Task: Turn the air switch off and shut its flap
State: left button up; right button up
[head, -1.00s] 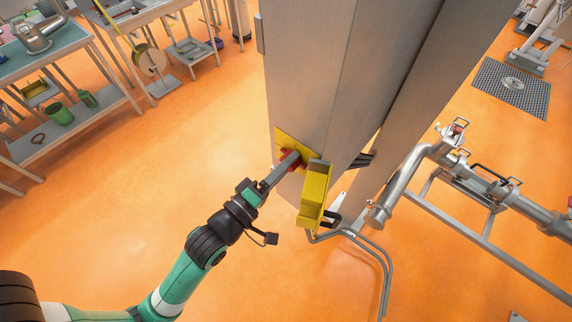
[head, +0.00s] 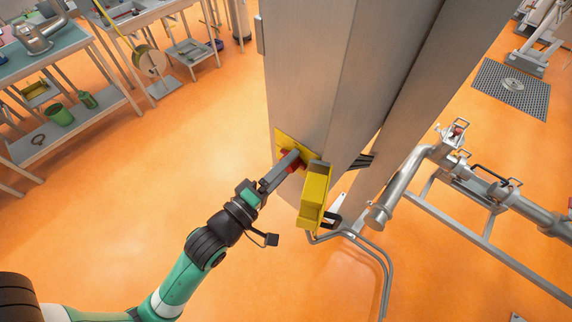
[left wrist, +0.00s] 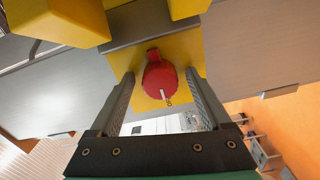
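The air switch is a red rotary knob (left wrist: 160,80) on a yellow plate (head: 282,140) fixed to the grey cabinet. In the left wrist view, a small white mark and lettering show on the knob. The yellow flap (head: 314,196) stands open, sticking out from the cabinet to the right of the knob; in the left wrist view, yellow parts (left wrist: 62,20) show at the top. My left gripper (head: 288,164) is at the knob. Its two fingers are apart, one on each side of the knob, with small gaps visible. The right gripper is in neither view.
The tall grey cabinet (head: 312,70) stands in the middle. Metal pipes and valves (head: 480,185) run along the right. Work tables (head: 70,60) with tools stand at the upper left. The orange floor (head: 190,150) around my left arm is clear.

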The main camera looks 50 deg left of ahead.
pick_arm(q)
jog(key=shift+s, duration=0.1)
jog(key=s+d+p, duration=0.1)
jog(key=s, duration=1)
jog(key=shift+s+d, duration=0.15)
jog(key=shift+d, duration=0.25)
